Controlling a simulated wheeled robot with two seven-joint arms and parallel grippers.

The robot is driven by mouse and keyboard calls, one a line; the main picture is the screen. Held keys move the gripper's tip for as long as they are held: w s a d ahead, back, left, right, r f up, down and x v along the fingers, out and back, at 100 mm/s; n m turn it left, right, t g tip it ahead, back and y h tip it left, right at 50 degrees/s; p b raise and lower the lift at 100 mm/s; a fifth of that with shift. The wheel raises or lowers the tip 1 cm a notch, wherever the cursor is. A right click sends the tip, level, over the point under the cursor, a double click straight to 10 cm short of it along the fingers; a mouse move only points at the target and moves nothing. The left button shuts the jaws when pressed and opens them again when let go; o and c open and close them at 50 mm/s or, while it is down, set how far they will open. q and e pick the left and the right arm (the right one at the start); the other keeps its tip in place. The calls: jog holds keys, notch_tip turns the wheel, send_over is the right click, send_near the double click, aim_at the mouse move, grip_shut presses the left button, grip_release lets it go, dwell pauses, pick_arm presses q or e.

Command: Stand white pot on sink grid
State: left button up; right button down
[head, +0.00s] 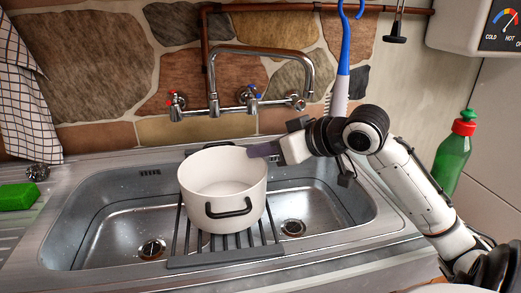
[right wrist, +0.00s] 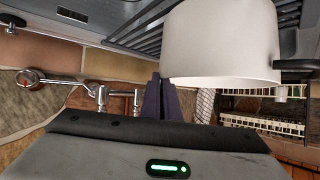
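The white pot (head: 232,215) is upright over the sink grid (head: 225,261), which lies across the middle of the double sink. Its base looks on or very close to the bars; exact contact cannot be told. One dark handle faces front, another the back. My right gripper (head: 264,150) is at the pot's back-right rim. In the right wrist view its dark fingers (right wrist: 161,98) are close together at the edge of the pot (right wrist: 225,45), one seeming to pass behind the wall, so it looks shut on the rim. Grid bars (right wrist: 158,17) show beside the pot. My left gripper is not in view.
A tap (head: 262,52) arches behind the pot. The sink bowls (head: 120,215) are empty on both sides. A green sponge (head: 18,196) lies at far left, a green bottle (head: 452,158) stands at right, and a blue-handled brush (head: 344,50) hangs near my right arm.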

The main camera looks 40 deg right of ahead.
jog(key=shift+f, duration=0.45)
jog(key=c, duration=1.9)
grip_release()
jog(key=shift+c, duration=0.2)
jog(key=shift+f, duration=0.1)
